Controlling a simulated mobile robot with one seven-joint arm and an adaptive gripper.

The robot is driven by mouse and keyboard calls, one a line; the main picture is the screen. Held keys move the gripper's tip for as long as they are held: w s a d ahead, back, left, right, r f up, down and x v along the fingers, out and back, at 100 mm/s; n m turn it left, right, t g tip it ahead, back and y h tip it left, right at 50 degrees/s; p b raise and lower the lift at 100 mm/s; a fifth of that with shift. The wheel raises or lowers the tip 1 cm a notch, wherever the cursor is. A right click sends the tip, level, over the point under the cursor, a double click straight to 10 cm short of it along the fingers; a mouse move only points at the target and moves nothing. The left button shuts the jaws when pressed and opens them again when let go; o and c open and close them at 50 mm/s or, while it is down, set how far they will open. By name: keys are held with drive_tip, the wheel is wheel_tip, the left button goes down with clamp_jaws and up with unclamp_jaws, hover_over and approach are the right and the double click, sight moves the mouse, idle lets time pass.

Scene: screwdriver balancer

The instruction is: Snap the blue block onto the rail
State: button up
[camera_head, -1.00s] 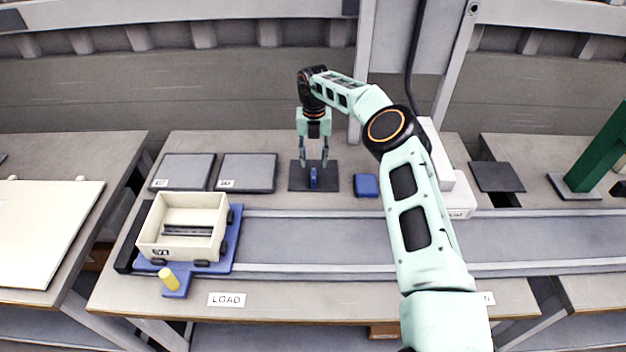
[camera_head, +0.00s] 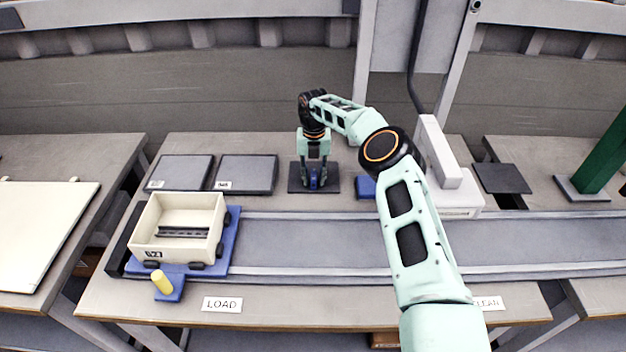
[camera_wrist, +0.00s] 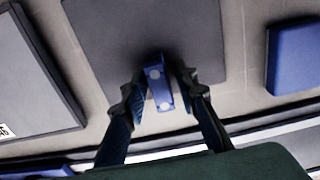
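The small blue block (camera_head: 313,180) stands on a dark square mat (camera_head: 331,187) at the back of the table. In the wrist view the block (camera_wrist: 160,87) sits between the two fingers. My gripper (camera_head: 314,182) points down around the block, and it also shows in the wrist view (camera_wrist: 158,95). The fingers are open, with a visible gap on each side of the block. The dark rail (camera_head: 182,232) lies inside a cream open box (camera_head: 175,252) on a blue wheeled carrier at the left.
Two grey pads (camera_head: 248,174) lie to the left. A grey track (camera_head: 310,245) runs across the table. A yellow knob (camera_head: 162,282) stands at the carrier's front. A white device (camera_head: 448,185) stands at the right.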

clamp_jaws()
drive_tip(key=shift+r, duration=0.15)
drive_tip(key=shift+r+p, duration=2.1)
drive_tip(key=shift+r, duration=0.75)
drive_tip(key=shift+s+r+p, duration=0.4)
drive_tip(key=shift+s+p, duration=0.3)
drive_tip(key=shift+s, duration=0.1)
drive_tip(key=s+r, duration=0.3)
drive_tip(key=s, duration=1.4)
drive_tip(key=s+r, duration=0.4)
drive_tip(key=s, duration=1.3)
drive_tip(key=shift+s+p, duration=0.25)
drive_tip(key=shift+p, duration=0.05)
drive_tip(key=shift+r, duration=0.1)
